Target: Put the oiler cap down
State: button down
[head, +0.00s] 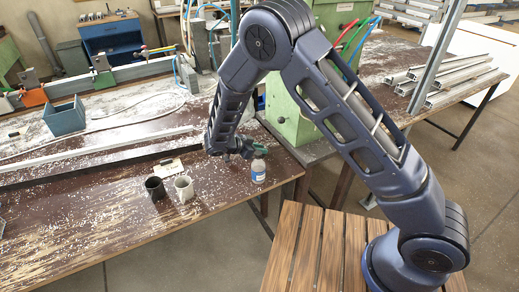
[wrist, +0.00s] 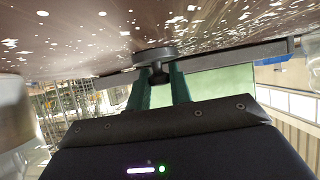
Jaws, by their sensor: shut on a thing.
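The oiler cap (wrist: 156,54) is a small dark grey round piece with a wide flat disc and a narrower stem. My gripper (wrist: 158,80) has green fingers shut on its stem in the wrist view. The disc is close to the speckled brown bench top; I cannot tell whether it touches. In the head view my gripper (head: 243,149) is low over the bench, just beside and behind a small clear bottle with a blue label (head: 258,172). The cap is too small to make out there.
A black mug (head: 154,187) and a white mug (head: 184,189) stand to the left of the bottle, near a pale card (head: 168,168). Long metal profiles (head: 95,155) lie behind. A blue-grey bin (head: 65,117) stands further left. The front left bench is clear apart from shavings.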

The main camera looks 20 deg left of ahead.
jog(key=c, duration=1.3)
grip_release()
jog(key=shift+f, duration=0.1)
jog(key=shift+o, duration=0.2)
jog(key=v, duration=1.2)
jog(key=w+d+r+n+g+y, duration=0.2)
jog(key=w+d+r+n+g, duration=0.15)
jog(key=d+r, duration=0.8)
jog(key=w+d+r+n+g+y, duration=0.2)
jog(key=d+r+n+g+y, duration=0.15)
jog(key=d+r, duration=0.8)
jog(key=s+d+r+n+y, duration=0.1)
jog(key=d+r, duration=0.1)
jog(key=d, duration=0.9)
jog(key=s+d+r+y, duration=0.1)
jog(key=s+d+r, duration=0.1)
jog(key=d, duration=0.8)
jog(key=s+d+r+t, duration=0.1)
jog(key=s+d, duration=0.3)
jog(key=d, duration=0.3)
jog(key=s+d+r+n+t, duration=0.1)
jog(key=s+d+t, duration=0.1)
jog(key=s+d, duration=0.2)
jog(key=d+y, duration=0.1)
jog(key=d, duration=0.2)
